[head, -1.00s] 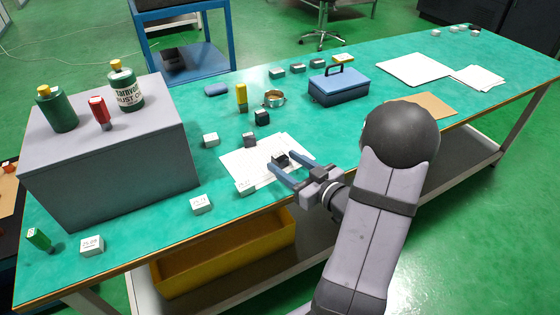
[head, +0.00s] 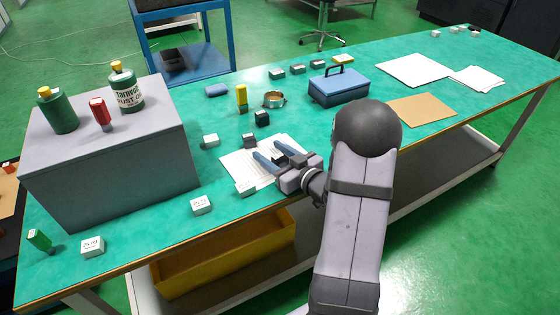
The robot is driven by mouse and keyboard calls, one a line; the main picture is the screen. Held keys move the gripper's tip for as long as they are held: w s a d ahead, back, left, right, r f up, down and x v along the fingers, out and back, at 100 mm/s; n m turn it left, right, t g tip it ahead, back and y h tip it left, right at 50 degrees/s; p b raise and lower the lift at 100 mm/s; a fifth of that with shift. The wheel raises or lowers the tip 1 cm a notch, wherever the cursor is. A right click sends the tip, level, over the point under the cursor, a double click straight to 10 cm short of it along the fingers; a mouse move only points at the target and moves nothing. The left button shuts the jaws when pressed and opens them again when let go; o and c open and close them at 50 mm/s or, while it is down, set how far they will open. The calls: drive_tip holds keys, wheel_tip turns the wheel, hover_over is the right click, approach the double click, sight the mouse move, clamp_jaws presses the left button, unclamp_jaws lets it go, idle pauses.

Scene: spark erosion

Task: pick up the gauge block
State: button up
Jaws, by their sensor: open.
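Several small blocks lie on the green bench, and I cannot tell for sure which is the gauge block. A small dark block (head: 277,158) lies on white paper sheets (head: 238,163); it shows between the blue fingers of my gripper (head: 266,149). The gripper is open, low over the sheets, with its fingers pointing up and left in the picture. I cannot tell if a finger touches the block. Another dark block with a pale top (head: 249,141) lies just past the fingertips. A pale block (head: 245,187) is at the sheets' near edge.
Labelled white blocks (head: 202,205) (head: 92,246) lie along the front edge. A grey box (head: 120,165) with bottles stands left. A yellow upright piece (head: 242,98), a metal cup (head: 274,99) and a blue case (head: 338,88) stand behind the sheets.

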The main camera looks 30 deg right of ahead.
clamp_jaws()
drive_tip(key=shift+r, duration=0.1)
wheel_tip(320, 180, up, 10)
drive_tip(key=p, duration=0.1)
drive_tip(key=shift+p, duration=0.35)
